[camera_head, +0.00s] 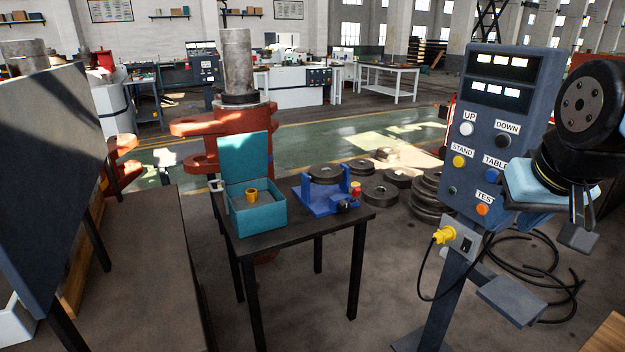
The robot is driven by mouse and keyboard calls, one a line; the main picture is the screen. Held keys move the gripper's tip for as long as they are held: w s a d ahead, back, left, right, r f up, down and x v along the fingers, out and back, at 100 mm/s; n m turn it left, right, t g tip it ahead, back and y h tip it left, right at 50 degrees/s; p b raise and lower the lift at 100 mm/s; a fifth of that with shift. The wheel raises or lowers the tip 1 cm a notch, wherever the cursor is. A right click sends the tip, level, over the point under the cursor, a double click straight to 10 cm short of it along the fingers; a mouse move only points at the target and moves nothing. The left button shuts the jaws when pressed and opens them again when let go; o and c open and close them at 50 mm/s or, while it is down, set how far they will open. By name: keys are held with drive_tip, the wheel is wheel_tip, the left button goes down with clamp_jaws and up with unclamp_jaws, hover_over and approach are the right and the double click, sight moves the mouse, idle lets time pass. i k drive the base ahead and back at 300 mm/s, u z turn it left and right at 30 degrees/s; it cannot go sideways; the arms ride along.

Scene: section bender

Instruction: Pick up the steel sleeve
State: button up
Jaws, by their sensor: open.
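My gripper (578,218) hangs at the right edge, beside the control panel and well apart from the small table. Its jaws are open, with nothing seen between them. I cannot make out a piece that is surely the steel sleeve. A small gold-coloured hollow piece (251,197) stands in an open teal box (262,219) on the small dark table (293,235). The box lid is raised at the back. Low contents of the box are hidden by its front wall. A blue fixture (319,203) with a dark round disc (325,174) stands on the table's right half.
A grey control panel (491,135) with labelled buttons stands on a post between the table and my gripper. A yellow plug and black cables (540,275) hang and lie below. Red bender parts (202,145) with a grey upright shaft (237,65) stand behind the table.

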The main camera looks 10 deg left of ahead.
sight(251, 194)
drive_tip(key=z, duration=0.15)
drive_tip(key=i, duration=1.3)
drive_tip(key=u, duration=0.45)
drive_tip(key=i, duration=0.5)
drive_tip(key=u, duration=0.3)
drive_tip(key=k, duration=0.8)
drive_tip(key=u, duration=0.2)
drive_tip(key=i, duration=0.8)
drive_tip(key=z, duration=0.1)
